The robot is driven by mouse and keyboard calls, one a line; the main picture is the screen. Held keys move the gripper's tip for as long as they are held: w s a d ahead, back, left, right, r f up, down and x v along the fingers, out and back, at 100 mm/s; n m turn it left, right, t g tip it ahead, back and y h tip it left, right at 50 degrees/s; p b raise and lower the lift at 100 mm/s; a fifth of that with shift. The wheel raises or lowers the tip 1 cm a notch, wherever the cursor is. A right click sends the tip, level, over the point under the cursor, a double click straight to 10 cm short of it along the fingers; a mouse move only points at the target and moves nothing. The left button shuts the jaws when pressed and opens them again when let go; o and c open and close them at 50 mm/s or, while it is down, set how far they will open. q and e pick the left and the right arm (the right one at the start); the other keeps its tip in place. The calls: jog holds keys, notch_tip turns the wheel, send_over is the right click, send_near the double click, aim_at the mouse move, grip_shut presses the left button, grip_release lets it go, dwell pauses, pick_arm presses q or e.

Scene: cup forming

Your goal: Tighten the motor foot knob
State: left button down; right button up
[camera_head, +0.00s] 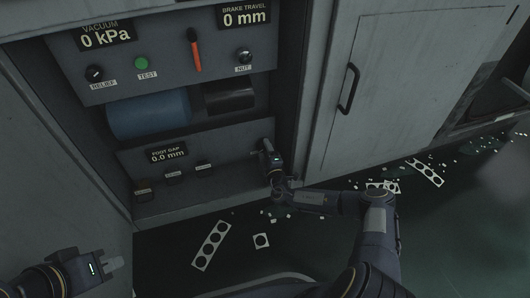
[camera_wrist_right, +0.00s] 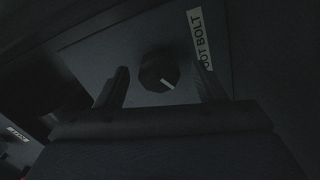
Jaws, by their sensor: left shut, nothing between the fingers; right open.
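The motor foot knob (camera_wrist_right: 152,68) is a dark round knob with a white pointer line, in the right wrist view, beside a label that reads "OOT BOLT" (camera_wrist_right: 200,38). My right gripper (camera_wrist_right: 160,82) is open, with one finger on each side of the knob in that view; I cannot tell whether they touch it. In the head view my right gripper (camera_head: 265,147) is at the right end of the lower panel and hides the knob. My left gripper (camera_head: 118,263) is shut and empty at the lower left, away from the panel.
The lower panel (camera_head: 230,153) has a "FOOT GAP 0.0 mm" display (camera_head: 167,154) and several small labelled parts. Punched strips (camera_head: 212,244) and scraps lie on the floor.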

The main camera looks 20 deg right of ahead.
jog(key=shift+s+d+r, duration=0.1)
jog(key=shift+s, duration=0.2)
jog(key=s+p, duration=0.3)
jog(key=s, duration=0.3)
jog(key=shift+s, duration=0.6)
